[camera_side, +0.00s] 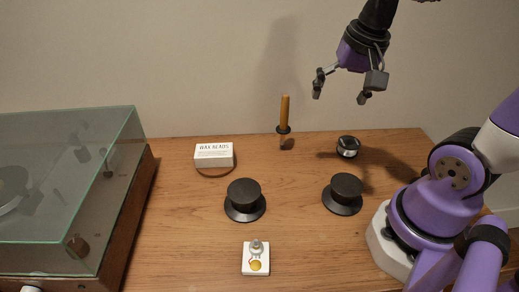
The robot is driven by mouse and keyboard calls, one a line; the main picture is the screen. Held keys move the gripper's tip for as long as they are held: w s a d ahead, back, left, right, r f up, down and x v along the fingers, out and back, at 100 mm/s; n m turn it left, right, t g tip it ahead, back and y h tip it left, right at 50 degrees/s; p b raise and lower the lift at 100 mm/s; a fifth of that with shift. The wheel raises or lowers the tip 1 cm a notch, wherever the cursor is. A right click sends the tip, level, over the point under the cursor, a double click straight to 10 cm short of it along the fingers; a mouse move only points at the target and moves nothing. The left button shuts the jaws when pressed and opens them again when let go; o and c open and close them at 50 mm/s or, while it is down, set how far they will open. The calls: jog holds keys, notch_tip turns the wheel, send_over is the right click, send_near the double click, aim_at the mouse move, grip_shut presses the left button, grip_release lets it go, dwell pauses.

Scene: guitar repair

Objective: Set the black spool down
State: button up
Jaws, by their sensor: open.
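Two black spool-like pieces stand upright on the wooden table. One black spool (245,199) is near the middle. The other black spool (343,193) is to its right; I cannot tell which of them the task means. My gripper (340,97) is open and empty, held high above the back right of the table. It is well apart from both spools, its fingers spread and pointing down.
A turntable with a glass lid (65,190) fills the left. A white box (213,155) sits on a round base, an amber-handled tool (284,115) stands at the back, and a small dark knob (348,147) is right of it. A white block (256,258) is in front.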

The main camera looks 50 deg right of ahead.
jog(key=s+a+n+t+y, duration=0.1)
jog(key=a+n+t, duration=0.1)
jog(key=a+n, duration=0.5)
jog(key=n, duration=0.2)
jog(key=shift+s+a+r+n+t, duration=0.15)
jog(key=shift+s+r+n+t, duration=0.05)
jog(key=shift+r+n+t, duration=0.2)
